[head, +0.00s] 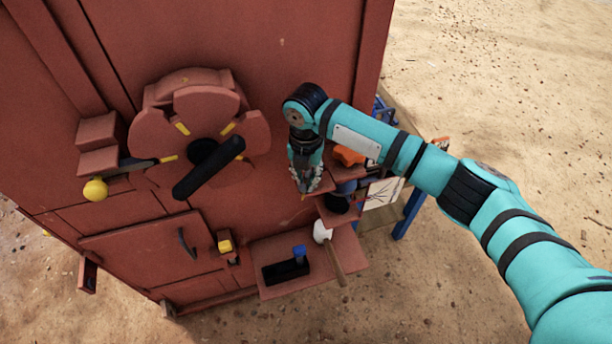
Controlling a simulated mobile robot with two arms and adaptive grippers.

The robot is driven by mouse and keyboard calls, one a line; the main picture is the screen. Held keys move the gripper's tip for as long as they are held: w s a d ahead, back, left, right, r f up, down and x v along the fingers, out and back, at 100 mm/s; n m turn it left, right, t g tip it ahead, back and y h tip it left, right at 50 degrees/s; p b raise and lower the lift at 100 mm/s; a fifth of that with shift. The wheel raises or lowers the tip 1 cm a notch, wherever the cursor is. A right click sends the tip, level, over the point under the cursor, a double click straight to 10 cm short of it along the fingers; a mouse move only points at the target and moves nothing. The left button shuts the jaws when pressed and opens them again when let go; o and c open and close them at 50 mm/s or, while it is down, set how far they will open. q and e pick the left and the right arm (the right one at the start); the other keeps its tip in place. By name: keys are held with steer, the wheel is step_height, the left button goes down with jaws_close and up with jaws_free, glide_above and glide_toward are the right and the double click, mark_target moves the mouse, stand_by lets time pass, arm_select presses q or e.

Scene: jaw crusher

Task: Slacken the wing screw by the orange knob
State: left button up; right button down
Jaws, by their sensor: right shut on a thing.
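The orange knob (348,156) sits at the right side of the red crusher body (290,70), just right of my right gripper. My right gripper (305,184) points down at a small red ledge beside the knob. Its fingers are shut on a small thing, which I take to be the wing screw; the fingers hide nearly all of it. The gripper is apart from the orange knob in the picture. My left gripper is not in view.
A red flywheel with a black handle (208,168) and a lever with a yellow ball (95,190) are at left. Below, a red shelf (270,290) bears a black tray (285,272) and a white-headed hammer (322,231). A blue-legged table (410,212) stands behind my right arm.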

mark_target(306, 177)
steer(key=shift+w+r, duration=0.1)
steer(key=c, duration=1.4)
jaws_free()
steer(key=shift+o, duration=0.2)
step_height(306, 177, up, 12)
